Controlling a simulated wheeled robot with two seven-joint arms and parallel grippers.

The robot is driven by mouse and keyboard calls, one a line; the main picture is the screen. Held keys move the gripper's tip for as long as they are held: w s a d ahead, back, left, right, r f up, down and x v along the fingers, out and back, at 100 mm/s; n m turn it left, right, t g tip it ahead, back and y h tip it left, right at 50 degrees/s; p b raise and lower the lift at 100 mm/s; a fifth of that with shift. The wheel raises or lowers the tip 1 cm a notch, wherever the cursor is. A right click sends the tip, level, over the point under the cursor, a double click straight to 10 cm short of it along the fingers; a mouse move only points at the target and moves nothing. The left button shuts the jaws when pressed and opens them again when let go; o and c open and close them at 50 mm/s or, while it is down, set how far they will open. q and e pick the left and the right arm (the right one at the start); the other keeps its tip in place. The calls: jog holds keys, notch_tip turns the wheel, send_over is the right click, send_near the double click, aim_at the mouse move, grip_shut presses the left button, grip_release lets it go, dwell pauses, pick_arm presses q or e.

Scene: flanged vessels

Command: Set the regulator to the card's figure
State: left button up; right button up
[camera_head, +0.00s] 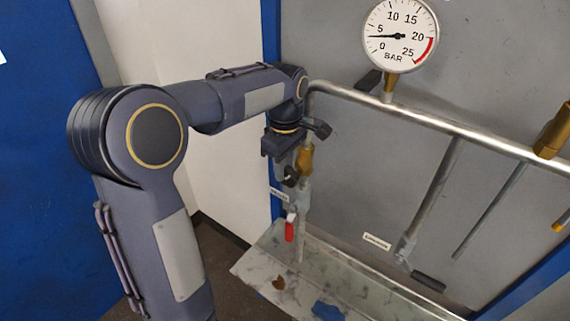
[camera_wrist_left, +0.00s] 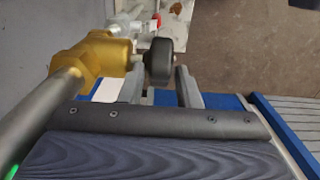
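The pressure gauge (camera_head: 400,36) at the top of the head view is marked in BAR; its needle points a little below 5. The brass regulator (camera_head: 305,160) has a black round knob (camera_head: 290,177). In the left wrist view the brass body (camera_wrist_left: 100,55) and knob (camera_wrist_left: 158,62) are close up. My left gripper (camera_wrist_left: 160,78) has its fingers apart, one on each side of the knob in the picture; I cannot tell whether they touch it. In the head view the gripper (camera_head: 281,158) is just above the knob. No card figure is readable. My right gripper is out of view.
A metal pipe (camera_head: 450,126) runs across the grey panel. A red-handled valve (camera_head: 290,228) hangs below the regulator. Small white labels (camera_head: 376,242) are too small to read. A stained tray (camera_head: 350,277) lies below, with a blue cloth-like patch (camera_head: 327,311).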

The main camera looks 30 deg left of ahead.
aim_at(298, 179)
pick_arm(q)
grip_shut()
jog(key=shift+d+y, duration=0.1)
jog(key=shift+y, duration=0.2)
jog(key=shift+d+y+b, duration=0.3)
jog(key=shift+y+b, duration=0.1)
jog(key=shift+y, duration=0.5)
jog(key=y+b, duration=0.1)
jog(key=y, duration=0.1)
jog(key=shift+d+f+y+b, duration=0.15)
jog(key=shift+d+y+b, duration=0.15)
jog(key=shift+d+b, duration=0.1)
jog(key=y+b, duration=0.4)
jog(key=b, duration=0.1)
jog(key=d+f+t+y+b, duration=0.1)
jog(key=y+b, duration=0.3)
jog(key=b, duration=0.1)
jog(key=d+f+y+b, duration=0.1)
jog(key=y+b, duration=0.2)
jog(key=b, duration=0.3)
jog(key=shift+s+d+f+y, duration=0.1)
jog(key=shift+s+d+y, duration=0.1)
jog(key=shift+y, duration=0.2)
jog(key=shift+y+b, duration=0.7)
jog(key=shift+b, duration=0.35)
grip_release()
